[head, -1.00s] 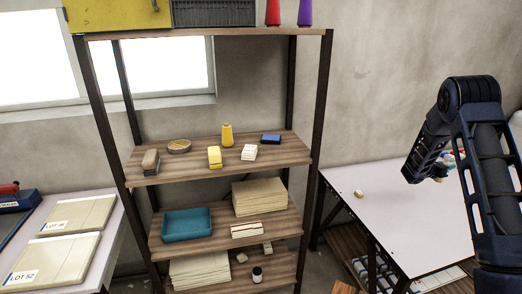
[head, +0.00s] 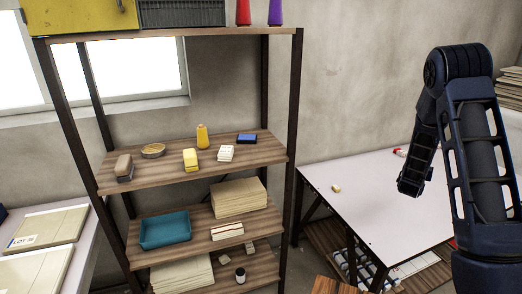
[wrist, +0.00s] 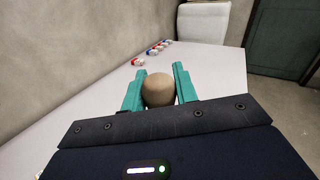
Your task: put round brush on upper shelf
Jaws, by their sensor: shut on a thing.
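My gripper (wrist: 159,69) has its green fingers on either side of a rounded tan thing, which I take to be the round brush (wrist: 158,91). It is shut on it, above the white table. Only the brush's smooth rounded top shows; its bristles are hidden. In the head view my arm hangs at the right, and the fingers and brush cannot be made out. The wooden shelf unit stands left of the arm. Its upper shelf (head: 245,162) holds a brown block-shaped brush (head: 124,166), a round shallow dish (head: 153,150), a yellow cone (head: 202,136), and yellow, white and blue small items.
A lower shelf holds a teal tray (head: 165,230) and a folded stack (head: 238,197). The top board carries a yellow box (head: 80,14), a grey crate and red and purple cones. The white table (head: 355,215) has a small tan item (head: 336,188). The upper shelf's front right is bare.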

